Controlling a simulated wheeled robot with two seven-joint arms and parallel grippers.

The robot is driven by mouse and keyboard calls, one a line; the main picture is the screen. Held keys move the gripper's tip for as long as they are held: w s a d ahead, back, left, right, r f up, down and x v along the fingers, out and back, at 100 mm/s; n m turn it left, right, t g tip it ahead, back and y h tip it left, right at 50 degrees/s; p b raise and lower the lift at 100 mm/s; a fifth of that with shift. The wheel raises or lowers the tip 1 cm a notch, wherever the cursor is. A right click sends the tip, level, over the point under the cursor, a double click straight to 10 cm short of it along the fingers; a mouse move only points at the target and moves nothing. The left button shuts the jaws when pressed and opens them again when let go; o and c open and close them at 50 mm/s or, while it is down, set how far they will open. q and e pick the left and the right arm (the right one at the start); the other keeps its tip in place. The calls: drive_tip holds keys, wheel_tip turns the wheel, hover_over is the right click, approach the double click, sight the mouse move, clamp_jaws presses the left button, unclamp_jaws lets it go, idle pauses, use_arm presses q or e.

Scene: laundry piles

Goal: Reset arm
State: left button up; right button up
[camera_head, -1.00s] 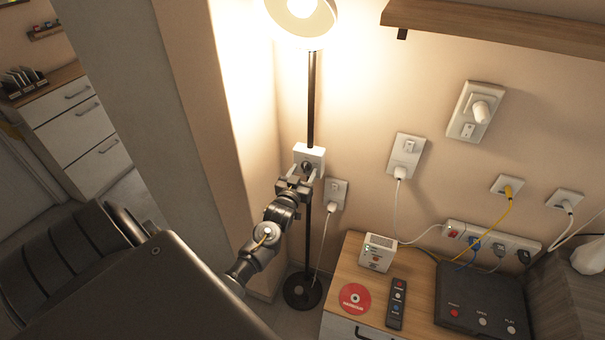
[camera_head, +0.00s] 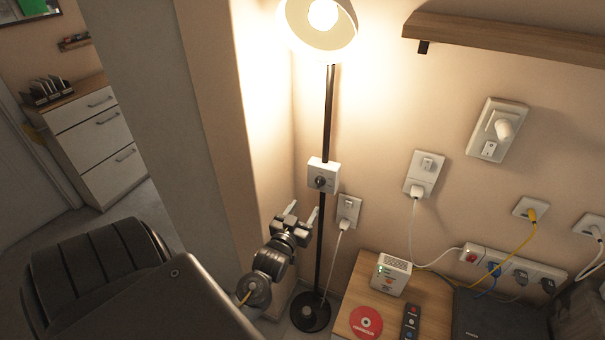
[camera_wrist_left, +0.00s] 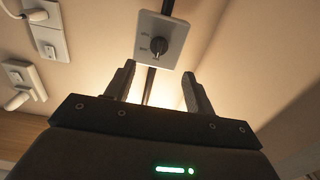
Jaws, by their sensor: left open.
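My left gripper (camera_head: 303,216) is open and empty in the head view, in front of the lamp pole and below the white switch box (camera_head: 323,176) with a dark round knob. The floor lamp's lit shade (camera_head: 320,28) is at the top, and its dark round base (camera_head: 310,312) is on the floor. In the left wrist view, the two fingers of my left gripper (camera_wrist_left: 158,88) stand apart with nothing between them but the view of the pole. The switch box (camera_wrist_left: 161,40) and knob are beyond the fingertips there. My right gripper is in neither view.
A wooden cabinet (camera_head: 345,290) at the lower right holds a white router box (camera_head: 391,275), a red disc (camera_head: 366,322) and a remote (camera_head: 410,322). Wall sockets with cables and a wooden shelf (camera_head: 510,40) are on the right. A wall corner (camera_head: 225,150) stands close left of my gripper.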

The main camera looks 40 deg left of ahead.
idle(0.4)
use_arm(q)
drive_tip(key=s+d+f+m+g+h, duration=0.1)
drive_tip(key=s+d+f+g, duration=0.25)
drive_tip(key=f, duration=0.85)
drive_tip(key=s+d+f+m+g+h, duration=0.2)
drive_tip(key=s+f, duration=0.3)
drive_tip(key=f, duration=0.7)
drive_tip(key=s+d+f+m+g+h, duration=0.1)
drive_tip(key=s+d+f+g, duration=0.25)
drive_tip(key=f, duration=0.75)
drive_tip(key=s+d+f+g, duration=0.2)
drive_tip(key=s+f, duration=0.3)
drive_tip(key=s, duration=0.5)
drive_tip(key=s+d+f+m+g+h+b, duration=0.1)
drive_tip(key=s+f+g, duration=0.1)
drive_tip(key=s+f, duration=0.4)
drive_tip(key=s+d+f+m+g+b, duration=0.1)
drive_tip(key=s+f, duration=0.5)
drive_tip(key=s, duration=0.9)
drive_tip(key=shift+d+g+h, duration=0.4)
drive_tip(key=shift+d+g, duration=0.45)
drive_tip(key=shift+g, duration=0.15)
